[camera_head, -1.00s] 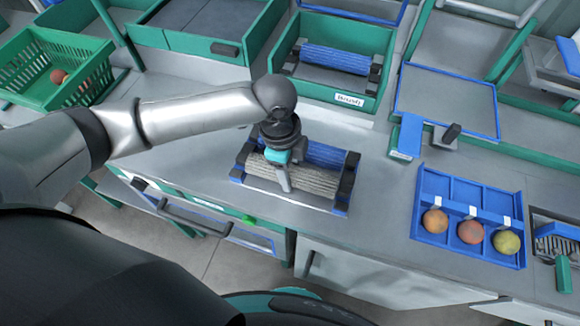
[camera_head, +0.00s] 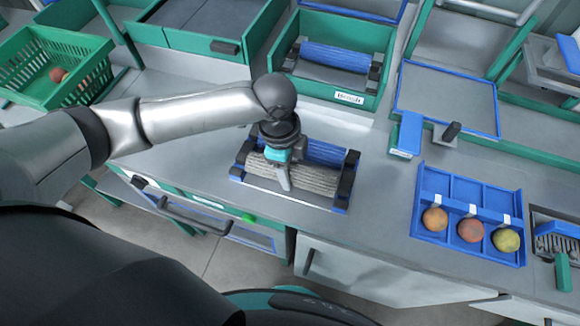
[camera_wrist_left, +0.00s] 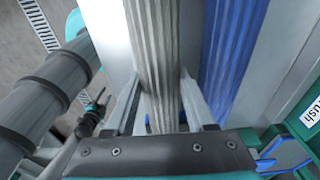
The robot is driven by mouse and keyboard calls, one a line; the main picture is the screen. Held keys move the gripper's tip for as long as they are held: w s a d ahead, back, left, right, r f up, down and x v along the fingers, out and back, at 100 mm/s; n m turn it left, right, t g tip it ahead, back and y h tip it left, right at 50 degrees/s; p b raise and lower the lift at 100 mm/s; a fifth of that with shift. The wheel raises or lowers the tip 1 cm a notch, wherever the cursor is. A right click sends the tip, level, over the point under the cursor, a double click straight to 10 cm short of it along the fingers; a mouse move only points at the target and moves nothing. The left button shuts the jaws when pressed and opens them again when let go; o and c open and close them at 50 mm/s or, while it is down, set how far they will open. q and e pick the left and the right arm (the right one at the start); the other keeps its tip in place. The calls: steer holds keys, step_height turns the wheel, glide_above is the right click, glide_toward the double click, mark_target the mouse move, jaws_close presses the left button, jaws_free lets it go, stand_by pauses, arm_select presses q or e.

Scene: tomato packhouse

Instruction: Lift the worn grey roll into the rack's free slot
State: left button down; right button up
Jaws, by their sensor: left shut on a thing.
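The worn grey roll (camera_head: 312,181) lies in the front place of a low stand (camera_head: 258,183) on the bench, parallel to a blue roll (camera_head: 327,153) behind it. My left gripper (camera_head: 285,184) is over the grey roll, left of its middle, and is shut on it. In the left wrist view the grey roll (camera_wrist_left: 158,50) runs between the two fingers, with the blue roll (camera_wrist_left: 232,50) to its right. The green rack (camera_head: 365,103), labelled "Brush", stands behind. It holds one blue roll (camera_head: 335,57) at its back, and the front of it shows empty.
A blue tray (camera_head: 430,239) with three tomatoes sits on the right of the bench. A small blue and grey device (camera_head: 408,137) stands behind it. A green basket (camera_head: 88,92) is at far left. Bare bench lies between stand and tray.

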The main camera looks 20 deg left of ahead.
arm_select(q)
steer(key=shift+f, duration=0.3)
steer(key=shift+c, duration=0.8)
jaws_free()
steer(key=c, duration=0.3)
step_height(320, 180, up, 7)
steer(key=p, duration=0.8)
steer(key=shift+p, duration=0.35)
